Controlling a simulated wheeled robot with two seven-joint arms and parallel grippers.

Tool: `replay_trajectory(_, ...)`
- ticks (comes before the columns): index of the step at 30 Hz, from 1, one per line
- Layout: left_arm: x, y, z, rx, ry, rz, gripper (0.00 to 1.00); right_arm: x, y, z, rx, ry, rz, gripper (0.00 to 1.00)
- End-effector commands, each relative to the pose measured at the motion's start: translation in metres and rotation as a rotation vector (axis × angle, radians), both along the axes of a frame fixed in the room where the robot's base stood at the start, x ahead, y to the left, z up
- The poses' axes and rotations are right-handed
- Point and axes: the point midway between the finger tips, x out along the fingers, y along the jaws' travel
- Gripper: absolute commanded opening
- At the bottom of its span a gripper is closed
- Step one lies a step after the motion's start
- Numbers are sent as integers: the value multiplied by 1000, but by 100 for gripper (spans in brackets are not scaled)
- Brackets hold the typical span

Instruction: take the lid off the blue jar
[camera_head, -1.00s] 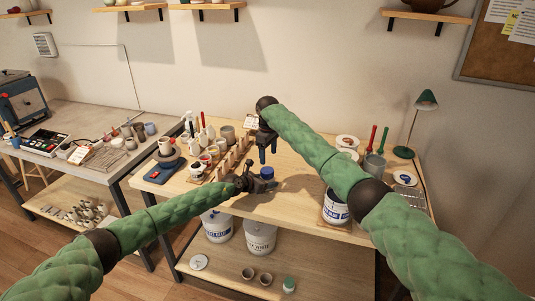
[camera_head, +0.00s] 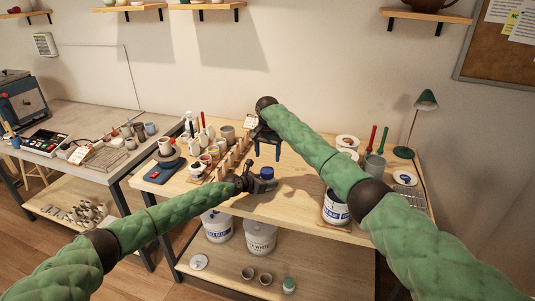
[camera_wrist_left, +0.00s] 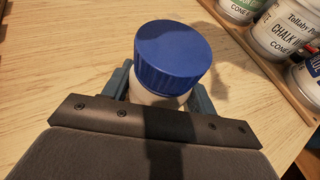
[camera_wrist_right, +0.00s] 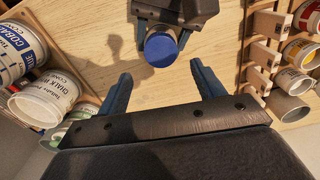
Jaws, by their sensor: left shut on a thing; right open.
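The jar with a blue screw lid (camera_wrist_left: 172,55) stands on the wooden table; its pale body (camera_wrist_left: 150,97) shows under the lid in the left wrist view. My left gripper (camera_wrist_left: 160,95) is shut on the jar's body, below the lid. In the head view the blue lid (camera_head: 267,172) shows at the tip of my left gripper (camera_head: 254,184). My right gripper (camera_head: 267,155) is open and empty, above and behind the jar. In the right wrist view the lid (camera_wrist_right: 160,48) lies beyond the open fingers of that gripper (camera_wrist_right: 160,90), apart from them.
A wooden rack (camera_wrist_right: 262,68) with several glaze pots stands left of the jar in the head view. Large labelled tubs (camera_head: 336,207) stand to the right. A green lamp (camera_head: 426,101) is at the far right. Bare table top lies between the jar and the tubs.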

Motion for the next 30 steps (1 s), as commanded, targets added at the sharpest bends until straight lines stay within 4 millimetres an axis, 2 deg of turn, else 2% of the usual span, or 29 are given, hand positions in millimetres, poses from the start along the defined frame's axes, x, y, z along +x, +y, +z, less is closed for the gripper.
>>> replay_trajectory(6,0,0,1,-1,-1,0,0,0,0,0,0,0,-223,68)
replay_trajectory(14,0,0,1,-1,-1,0,0,0,0,-4,0,0,-316,68)
replay_trajectory(30,0,0,1,-1,-1,0,0,0,1,-69,-1,2,-317,68)
